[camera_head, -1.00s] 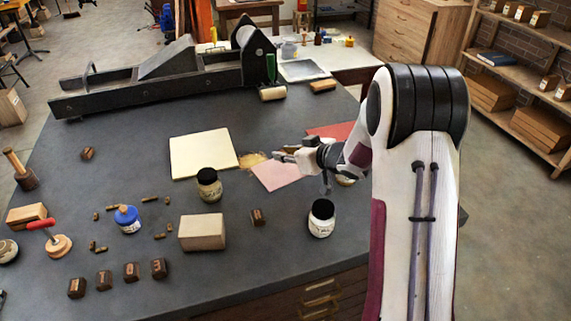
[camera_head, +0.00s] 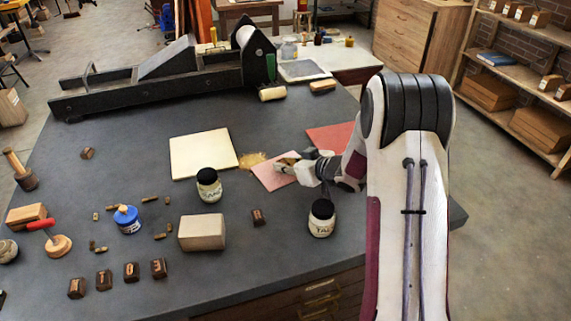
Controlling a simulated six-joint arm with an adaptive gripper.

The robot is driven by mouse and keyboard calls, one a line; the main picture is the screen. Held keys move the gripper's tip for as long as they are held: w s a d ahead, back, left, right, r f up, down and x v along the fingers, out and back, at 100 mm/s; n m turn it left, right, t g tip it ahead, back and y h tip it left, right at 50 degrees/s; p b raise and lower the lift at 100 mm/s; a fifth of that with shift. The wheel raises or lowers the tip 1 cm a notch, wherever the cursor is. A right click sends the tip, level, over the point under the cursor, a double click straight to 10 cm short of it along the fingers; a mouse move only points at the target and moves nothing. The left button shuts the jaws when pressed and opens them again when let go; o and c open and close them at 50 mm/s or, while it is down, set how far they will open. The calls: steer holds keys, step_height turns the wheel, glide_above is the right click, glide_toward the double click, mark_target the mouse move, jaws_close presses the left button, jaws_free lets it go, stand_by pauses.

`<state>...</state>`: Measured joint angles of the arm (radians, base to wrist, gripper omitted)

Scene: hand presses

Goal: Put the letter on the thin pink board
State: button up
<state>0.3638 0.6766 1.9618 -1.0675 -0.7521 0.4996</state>
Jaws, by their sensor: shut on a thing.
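The thin pink board (camera_head: 268,183) lies flat on the dark table, right of the middle. My gripper (camera_head: 284,165) is over its upper right part, seen from the side. It is shut on a small tan-brown piece, apparently the letter (camera_head: 290,155), partly hidden by the fingers. I cannot tell whether that piece touches the board. Other wooden letter blocks stand in a row at the front left, such as this one (camera_head: 131,271). One more block (camera_head: 258,217) stands below the pink board, and another (camera_head: 88,153) is at the far left.
A cream board (camera_head: 202,153) lies left of the pink one, and a red board (camera_head: 330,136) lies behind it. Jars (camera_head: 209,187) (camera_head: 321,220) stand in front, with a pale block (camera_head: 202,232). A large black press (camera_head: 160,80) fills the back.

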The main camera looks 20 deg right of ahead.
steer(key=shift+f, duration=0.15)
steer(key=o, duration=0.8)
steer(key=shift+v, duration=0.85)
steer(key=v, duration=1)
steer(key=shift+s+d+r, duration=0.1)
steer(key=shift+s+r, duration=0.05)
steer(key=shift+r, duration=0.1)
